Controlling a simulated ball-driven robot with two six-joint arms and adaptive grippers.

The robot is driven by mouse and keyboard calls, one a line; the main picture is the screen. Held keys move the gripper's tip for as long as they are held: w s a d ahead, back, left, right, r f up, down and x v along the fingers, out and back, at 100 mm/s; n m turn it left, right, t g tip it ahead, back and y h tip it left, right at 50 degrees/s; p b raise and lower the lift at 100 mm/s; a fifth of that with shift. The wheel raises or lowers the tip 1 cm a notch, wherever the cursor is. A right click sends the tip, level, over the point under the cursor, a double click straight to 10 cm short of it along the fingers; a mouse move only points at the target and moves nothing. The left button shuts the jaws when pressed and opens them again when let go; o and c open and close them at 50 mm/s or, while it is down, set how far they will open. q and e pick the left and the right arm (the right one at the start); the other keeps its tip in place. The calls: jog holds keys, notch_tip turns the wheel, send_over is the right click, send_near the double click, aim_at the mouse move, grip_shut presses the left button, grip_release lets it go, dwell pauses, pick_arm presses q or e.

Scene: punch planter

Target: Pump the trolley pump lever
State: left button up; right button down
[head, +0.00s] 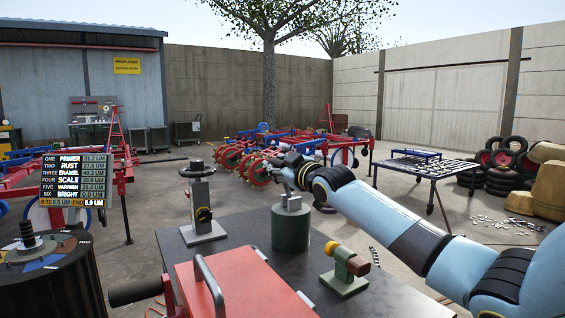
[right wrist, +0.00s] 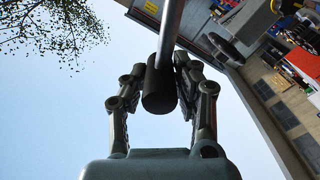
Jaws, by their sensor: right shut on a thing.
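My right gripper (head: 284,170) reaches in from the right in the head view, above a dark green cylinder (head: 290,232) with grey blocks on top. In the right wrist view my right gripper (right wrist: 160,78) is shut on the black grip (right wrist: 157,92) at the end of a bare metal lever rod (right wrist: 170,30). The fingers lie on both sides of the grip. In the head view the gripper and arm hide the grip, and I cannot trace the lever to its base. My left gripper is not in view.
A red case (head: 240,288) with a grey handle is close in front. A round dark stand (head: 45,285) is at left.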

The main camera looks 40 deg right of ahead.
jog(key=shift+a+f, duration=0.35)
jog(key=shift+f, duration=0.15)
jog(key=c, duration=1)
grip_release()
jog(key=shift+a, duration=0.1)
jog(key=shift+r, duration=0.2)
jog(key=s, duration=0.4)
jog(key=s+a, duration=0.1)
jog(key=s, duration=0.7)
jog(key=shift+a, duration=0.15)
jog(key=shift+w, duration=0.1)
